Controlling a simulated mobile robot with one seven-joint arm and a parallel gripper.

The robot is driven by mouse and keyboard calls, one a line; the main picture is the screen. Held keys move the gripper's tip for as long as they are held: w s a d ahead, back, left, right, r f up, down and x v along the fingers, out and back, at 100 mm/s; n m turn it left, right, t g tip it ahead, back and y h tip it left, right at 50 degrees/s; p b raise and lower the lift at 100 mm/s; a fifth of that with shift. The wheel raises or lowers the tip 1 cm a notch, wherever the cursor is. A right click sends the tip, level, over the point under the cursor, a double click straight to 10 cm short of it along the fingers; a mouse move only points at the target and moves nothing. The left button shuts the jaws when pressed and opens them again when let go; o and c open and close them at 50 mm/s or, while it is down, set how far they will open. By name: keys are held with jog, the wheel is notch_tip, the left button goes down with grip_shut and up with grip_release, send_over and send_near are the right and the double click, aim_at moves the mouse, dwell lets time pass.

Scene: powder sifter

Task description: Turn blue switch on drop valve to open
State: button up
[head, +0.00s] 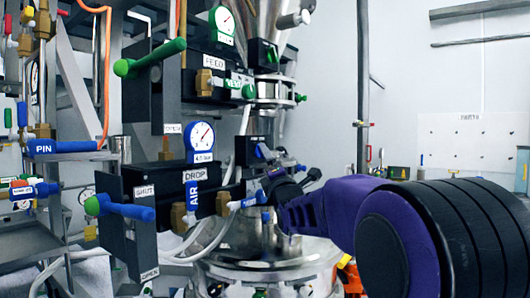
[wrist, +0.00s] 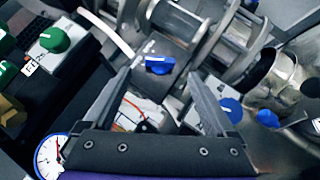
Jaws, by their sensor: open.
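The drop valve stands in the lower middle of the head view, marked by a DROP label (head: 195,175). A blue switch (wrist: 160,65) with a small pale plate beside it shows between and just beyond my fingertips in the wrist view. My gripper (wrist: 164,74) is open, with one finger on each side of the switch in that picture. I see no contact with it. In the head view my gripper (head: 268,185) is beside the drop valve's right end, and its fingers and the switch there are hard to make out.
A lever with a green hub and blue handle (head: 132,211) sits left, between SHUT and OPEN labels. The feed valve with a green lever (head: 160,57) is above. A green knob (wrist: 55,40) and more blue knobs (wrist: 230,108) flank my gripper. A metal vessel (head: 270,268) stands below.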

jog(key=p+x, duration=0.1)
jog(key=x, duration=0.4)
jog(key=shift+w, duration=0.2)
jog(key=shift+h, duration=0.3)
jog(key=c, duration=1.4)
